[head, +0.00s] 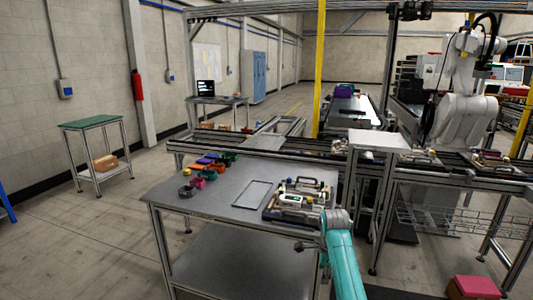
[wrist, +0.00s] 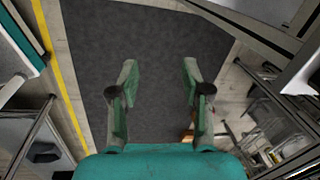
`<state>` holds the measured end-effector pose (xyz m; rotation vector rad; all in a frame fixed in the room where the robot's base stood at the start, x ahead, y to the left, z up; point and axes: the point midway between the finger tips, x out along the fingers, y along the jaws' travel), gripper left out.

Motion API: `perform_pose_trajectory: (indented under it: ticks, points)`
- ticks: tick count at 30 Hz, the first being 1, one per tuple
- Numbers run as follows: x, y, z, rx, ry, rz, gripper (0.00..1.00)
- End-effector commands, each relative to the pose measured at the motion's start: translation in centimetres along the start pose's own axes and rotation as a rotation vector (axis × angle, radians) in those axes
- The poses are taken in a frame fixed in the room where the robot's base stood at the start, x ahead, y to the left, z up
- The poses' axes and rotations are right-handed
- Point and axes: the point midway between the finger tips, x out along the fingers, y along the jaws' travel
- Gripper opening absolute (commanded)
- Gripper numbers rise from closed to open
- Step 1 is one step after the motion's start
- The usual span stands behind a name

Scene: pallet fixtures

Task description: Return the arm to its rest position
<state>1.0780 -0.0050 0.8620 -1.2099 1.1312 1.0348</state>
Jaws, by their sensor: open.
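My turquoise arm (head: 343,262) rises from the bottom of the head view, beside the right front corner of the grey worktable (head: 225,198). Its grey joint is close to the table edge. I cannot clearly make out the gripper in the head view. In the wrist view my gripper (wrist: 160,66) shows two green fingers spread wide apart, with nothing between them. It points down over a dark grey mat (wrist: 150,35) on the floor, clear of any object.
A pallet fixture (head: 297,201) with parts, an empty frame (head: 251,194) and several coloured bins (head: 198,182) are on the worktable. A conveyor line runs behind, with a white robot arm (head: 465,95) at right. A red box (head: 475,287) is at the lower right.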

Motion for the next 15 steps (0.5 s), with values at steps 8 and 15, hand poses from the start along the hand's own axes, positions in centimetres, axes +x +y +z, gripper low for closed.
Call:
perform_pose_trajectory:
  ticks: [8,15]
  points:
    - [10.3,6.5,-0.5,-0.182,0.001,-0.121,0.48]
    - [16.5,13.0,-0.9,-0.341,0.02,-0.232,0.48]
